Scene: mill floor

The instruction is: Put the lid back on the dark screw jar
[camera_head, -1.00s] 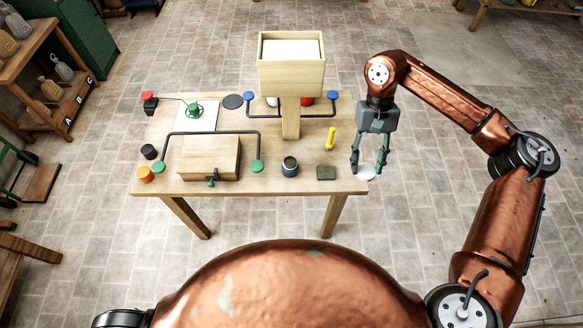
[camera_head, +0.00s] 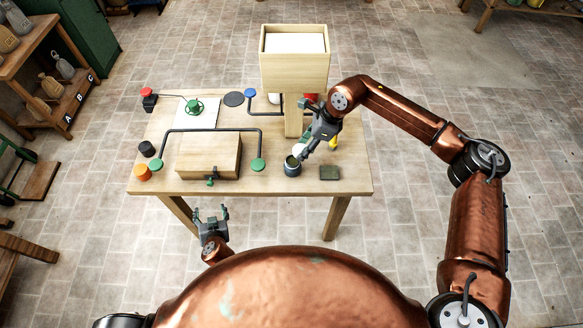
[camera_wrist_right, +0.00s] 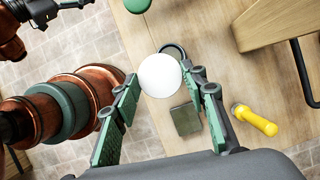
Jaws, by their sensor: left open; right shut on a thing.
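The dark screw jar (camera_head: 292,167) stands upright on the table near its front edge; its open top shows. The white round lid (camera_head: 299,149) is in my right gripper (camera_head: 305,151), which is shut on it. In the head view the lid is just behind the jar's mouth. In the right wrist view the lid (camera_wrist_right: 160,76) sits between the fingers (camera_wrist_right: 166,88) and hides much of the jar (camera_wrist_right: 173,48), whose rim shows beyond it. The gap between lid and jar cannot be told. My left gripper (camera_head: 211,214) is open and empty in front of the table.
A green-grey block (camera_head: 329,173) lies right of the jar. A yellow-handled tool (camera_wrist_right: 255,120) lies nearby, partly hidden in the head view. A wooden hopper (camera_head: 294,75) on a post stands behind. A wooden box (camera_head: 208,154) with a dark pipe is to the left.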

